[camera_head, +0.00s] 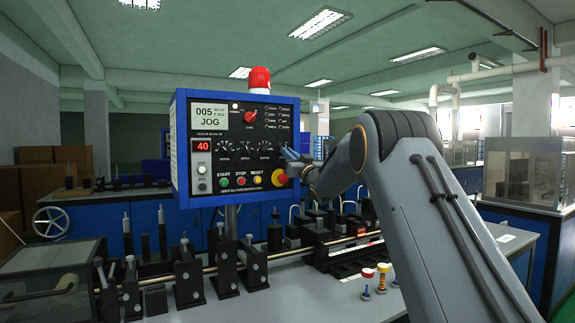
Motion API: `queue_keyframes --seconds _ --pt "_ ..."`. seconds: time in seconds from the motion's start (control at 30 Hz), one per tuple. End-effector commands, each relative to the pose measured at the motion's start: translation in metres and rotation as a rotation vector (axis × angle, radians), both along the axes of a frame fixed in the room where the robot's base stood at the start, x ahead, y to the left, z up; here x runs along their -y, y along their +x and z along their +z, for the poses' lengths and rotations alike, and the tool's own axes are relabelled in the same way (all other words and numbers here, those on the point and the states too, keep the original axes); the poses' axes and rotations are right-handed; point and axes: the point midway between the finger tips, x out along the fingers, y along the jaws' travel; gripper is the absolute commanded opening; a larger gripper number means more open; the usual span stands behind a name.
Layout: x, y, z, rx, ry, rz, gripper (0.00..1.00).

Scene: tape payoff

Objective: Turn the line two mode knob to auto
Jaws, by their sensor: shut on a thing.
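A blue-framed control panel (185,108) stands left of centre. Its screen (222,117) reads 005 and JOG, and a red display (201,146) reads 40. A red rotary knob (250,117) sits near the top middle. A row of small black knobs (243,147) runs below it. The labels are too small to read, so I cannot tell which knob is line two mode. My gripper (289,156) is at the right edge of the panel face, right of the visible black knobs. It is shut on a small knob that its fingers hide.
START, STOP and RESET buttons (240,182) line the panel's lower part, with a yellow-ringed red button (279,177) just below my gripper. A red beacon (260,79) tops the panel. Machine rollers and brackets (188,276) stand below. Small coloured-top pieces (367,281) stand on the bench.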

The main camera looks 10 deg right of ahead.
Motion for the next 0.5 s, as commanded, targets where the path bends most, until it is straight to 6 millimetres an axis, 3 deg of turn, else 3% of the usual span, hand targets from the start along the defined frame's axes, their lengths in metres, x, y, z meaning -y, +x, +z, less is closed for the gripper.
queue_keyframes --seconds 0.5 --pt "0.005 0.0014 0.0054 0.135 -0.394 -0.003 0.0"
